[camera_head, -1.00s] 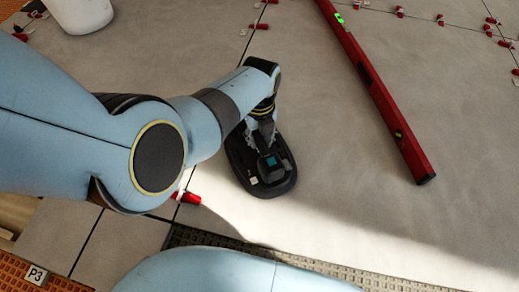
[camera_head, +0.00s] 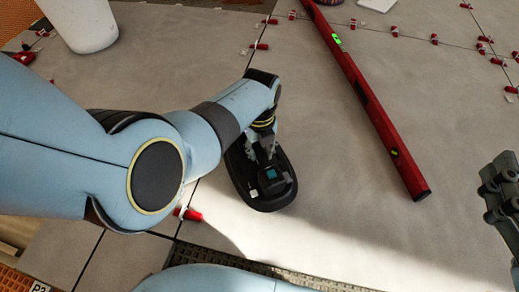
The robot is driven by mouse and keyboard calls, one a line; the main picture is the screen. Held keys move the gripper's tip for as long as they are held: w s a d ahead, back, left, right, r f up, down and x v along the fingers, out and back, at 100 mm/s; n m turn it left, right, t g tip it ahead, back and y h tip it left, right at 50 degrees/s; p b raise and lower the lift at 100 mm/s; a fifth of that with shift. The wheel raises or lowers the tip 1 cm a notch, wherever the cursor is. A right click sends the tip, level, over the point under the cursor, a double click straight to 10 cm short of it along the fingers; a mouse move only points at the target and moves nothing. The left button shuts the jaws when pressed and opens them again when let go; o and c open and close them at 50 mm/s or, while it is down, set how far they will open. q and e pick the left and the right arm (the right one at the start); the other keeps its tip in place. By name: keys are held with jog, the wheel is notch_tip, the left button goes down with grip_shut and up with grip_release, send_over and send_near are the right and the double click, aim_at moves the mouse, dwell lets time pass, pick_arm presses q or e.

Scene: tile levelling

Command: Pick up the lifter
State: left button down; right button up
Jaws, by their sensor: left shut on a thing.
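The lifter (camera_head: 277,198) is a black oval pad with a small dark block and a teal display on top. It rests on or just above a large grey tile left of the middle; I cannot tell whether it touches. My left gripper (camera_head: 266,157) comes down over it and is shut on its top part. The arm hides the lifter's upper left side. My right gripper (camera_head: 490,195) shows at the right edge, grey and partly cut off by the frame. It is apart from the lifter, and its jaw state is unclear.
A long red spirit level (camera_head: 372,105) lies diagonally on the tiles (camera_head: 330,190) right of the lifter. Red clips sit along the joints, one red clip (camera_head: 188,214) near my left arm. A white bucket (camera_head: 85,28) stands at the upper left. A dark grating (camera_head: 200,257) runs along the front.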

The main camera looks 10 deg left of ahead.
pick_arm(q)
notch_tip(320, 180, up, 4)
jog(key=p, duration=0.2)
jog(key=shift+w+f+p, duration=0.1)
jog(key=shift+w+p, duration=0.05)
jog(key=shift+p, duration=0.25)
pick_arm(e)
jog(key=s+d+f+m+g+h, duration=0.1)
jog(key=s+f+g+h, duration=0.1)
jog(key=s+f+g, duration=0.65)
pick_arm(q)
jog(key=shift+r+p, duration=0.45)
jog(key=shift+r, duration=0.1)
jog(key=shift+r+p, duration=0.4)
pick_arm(e)
notch_tip(320, 180, up, 4)
jog(key=g+p, duration=0.4)
jog(key=g, duration=0.1)
pick_arm(q)
notch_tip(320, 180, up, 10)
jog(key=p, duration=0.4)
jog(key=shift+f, duration=0.25)
pick_arm(e)
jog(key=s+d+f+g, duration=0.2)
jog(key=s+f+g, duration=0.1)
jog(key=s, duration=0.1)
jog(key=shift+s+d+f+m+h, duration=0.25)
jog(key=shift+d+f+m+h, duration=0.05)
jog(key=shift+d+f, duration=0.1)
